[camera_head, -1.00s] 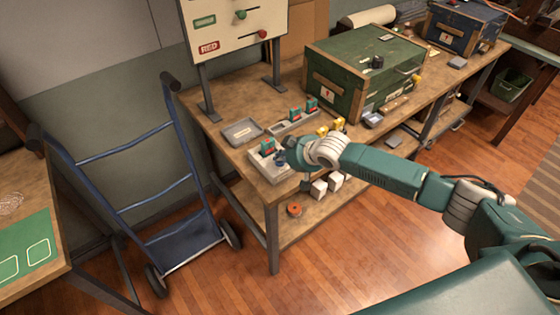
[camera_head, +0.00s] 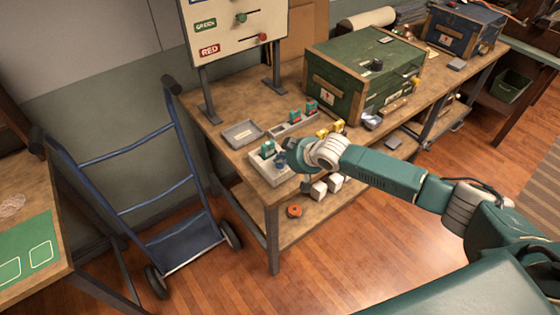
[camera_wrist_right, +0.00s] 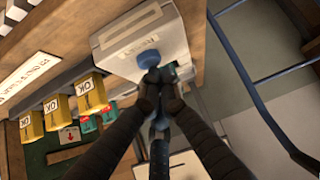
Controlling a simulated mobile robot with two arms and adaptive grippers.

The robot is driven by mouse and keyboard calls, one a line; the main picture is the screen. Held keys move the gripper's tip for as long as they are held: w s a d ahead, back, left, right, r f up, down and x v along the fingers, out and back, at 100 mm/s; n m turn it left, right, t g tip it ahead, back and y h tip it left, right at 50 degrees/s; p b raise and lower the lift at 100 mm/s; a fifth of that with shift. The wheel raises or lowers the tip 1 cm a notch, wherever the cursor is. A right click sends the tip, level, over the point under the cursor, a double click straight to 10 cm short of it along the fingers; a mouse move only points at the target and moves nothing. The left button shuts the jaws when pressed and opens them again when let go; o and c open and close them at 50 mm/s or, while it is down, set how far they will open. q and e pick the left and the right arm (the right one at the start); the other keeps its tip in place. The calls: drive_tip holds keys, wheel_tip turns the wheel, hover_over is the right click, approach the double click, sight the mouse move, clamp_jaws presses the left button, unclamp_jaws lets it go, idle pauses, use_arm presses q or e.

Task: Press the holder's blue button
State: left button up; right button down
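The holder (camera_head: 264,172) is a pale grey box at the near left corner of the wooden workbench, with a teal piece (camera_head: 267,149) standing in it. In the right wrist view the holder (camera_wrist_right: 112,62) shows a printed label and a round blue button (camera_wrist_right: 148,58). My right gripper (camera_wrist_right: 156,76) has its dark fingertips together, right by the button's edge; I cannot tell whether they touch it. In the head view the right gripper (camera_head: 285,160) is over the holder's right side. My left gripper is not in view.
A grey tray (camera_head: 243,134) and a rack with teal pieces (camera_head: 294,122) lie behind the holder. Yellow blocks (camera_head: 330,130) and a green chest (camera_head: 345,90) stand to the right. A blue hand truck (camera_head: 180,245) stands left of the bench.

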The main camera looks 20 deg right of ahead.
sight(281, 165)
drive_tip(key=shift+r, duration=0.3)
wheel_tip(281, 165, up, 5)
drive_tip(key=p, duration=0.5)
drive_tip(key=shift+r, duration=0.15)
idle(0.3)
idle(0.3)
